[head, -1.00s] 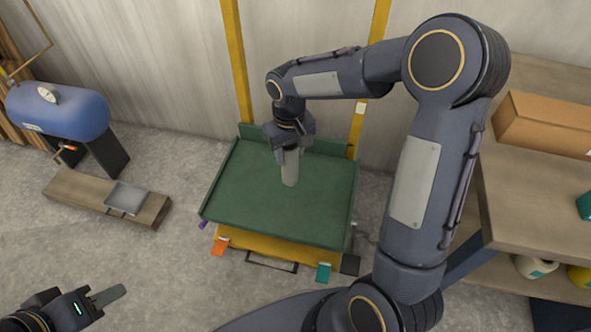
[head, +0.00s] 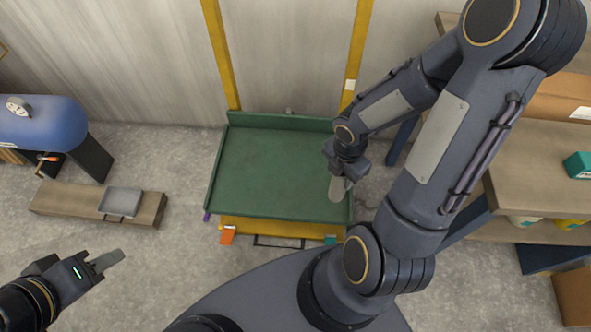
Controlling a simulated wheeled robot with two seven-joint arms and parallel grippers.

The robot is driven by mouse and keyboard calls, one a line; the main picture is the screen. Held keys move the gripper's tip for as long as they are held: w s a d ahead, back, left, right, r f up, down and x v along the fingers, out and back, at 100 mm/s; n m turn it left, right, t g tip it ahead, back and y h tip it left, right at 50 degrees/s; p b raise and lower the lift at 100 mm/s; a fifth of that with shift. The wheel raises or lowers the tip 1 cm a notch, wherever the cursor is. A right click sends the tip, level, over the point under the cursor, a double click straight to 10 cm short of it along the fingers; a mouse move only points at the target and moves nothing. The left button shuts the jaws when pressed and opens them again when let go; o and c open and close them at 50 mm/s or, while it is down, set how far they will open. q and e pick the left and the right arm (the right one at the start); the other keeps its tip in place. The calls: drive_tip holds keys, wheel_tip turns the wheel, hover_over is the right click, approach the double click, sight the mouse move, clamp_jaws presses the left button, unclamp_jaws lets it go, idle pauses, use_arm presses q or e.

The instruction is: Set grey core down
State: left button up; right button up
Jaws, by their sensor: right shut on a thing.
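My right gripper (head: 338,188) reaches down at the right edge of the green tray (head: 265,170). It is shut, with pale grey fingers pointing down. I cannot separate the grey core from these fingers; whatever is between them is mostly hidden. I cannot tell whether the fingertips touch the tray. My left gripper (head: 108,261) is at the lower left, away from the tray, over the floor. Its grey fingers point right, and I cannot tell its opening. No object shows in it.
The tray's surface is bare, on a yellow frame (head: 265,229) with an orange tag (head: 227,236). A wooden bench (head: 75,203) with a small grey tray (head: 121,202) and a blue tank (head: 45,123) stand left. Wooden shelving (head: 530,185) stands right, holding a cardboard box (head: 560,100).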

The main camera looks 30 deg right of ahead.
drive_tip(key=w+a+f+b, duration=0.4)
drive_tip(key=w+f+b, duration=0.2)
drive_tip(key=w+f, duration=0.4)
drive_tip(key=shift+w+a+f, duration=0.15)
drive_tip(key=shift+w+f, duration=0.25)
drive_tip(key=shift+f, duration=0.55)
drive_tip(key=shift+f, duration=0.15)
drive_tip(key=o, duration=1)
